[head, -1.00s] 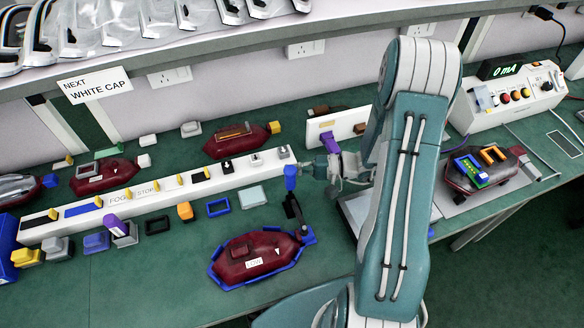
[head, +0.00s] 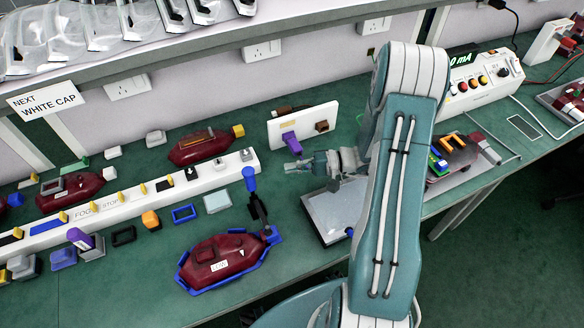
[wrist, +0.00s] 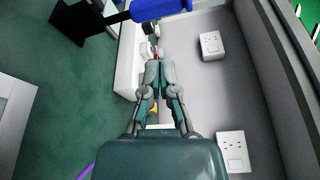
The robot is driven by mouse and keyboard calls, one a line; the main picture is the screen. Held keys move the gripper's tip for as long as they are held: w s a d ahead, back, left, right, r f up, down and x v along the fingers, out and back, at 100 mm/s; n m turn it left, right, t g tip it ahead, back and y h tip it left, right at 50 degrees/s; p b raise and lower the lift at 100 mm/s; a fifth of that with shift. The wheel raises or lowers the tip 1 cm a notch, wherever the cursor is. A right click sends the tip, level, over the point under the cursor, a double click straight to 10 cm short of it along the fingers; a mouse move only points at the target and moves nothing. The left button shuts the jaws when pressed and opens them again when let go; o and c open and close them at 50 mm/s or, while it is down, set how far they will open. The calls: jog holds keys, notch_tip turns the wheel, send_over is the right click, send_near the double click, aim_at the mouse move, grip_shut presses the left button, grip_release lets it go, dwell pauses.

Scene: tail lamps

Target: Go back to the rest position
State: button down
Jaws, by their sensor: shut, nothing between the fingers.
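My gripper (head: 300,165) is shut and empty. In the head view it is at the end of my folded arm, above the bench just below the white upright panel (head: 290,127), and points left. In the wrist view my gripper (wrist: 158,75) shows its two fingers together, with nothing between them. Part of my wrist is hidden behind my upper arm.
A dark red tail lamp (head: 225,258) lies in a blue holder beside a blue-handled lever (head: 251,180). A long white rack (head: 130,200) crosses the bench. A grey plate (head: 335,210) lies below my gripper. A white tester (head: 480,85) stands right. A shelf (head: 200,50) hangs above.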

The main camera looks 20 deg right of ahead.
jog(key=s+a+r+n+g+h, duration=0.5)
jog(key=s+a+r+g+h, duration=0.15)
jog(key=r, duration=0.35)
jog(key=s+r+n+t+h, duration=0.1)
jog(key=s+r+t+h, duration=0.6)
jog(key=r, duration=0.5)
jog(key=s+h, duration=0.2)
jog(key=s, duration=0.1)
jog(key=shift+s+d+h, duration=0.2)
jog(key=shift+s+h, duration=0.15)
jog(key=shift+a, duration=0.1)
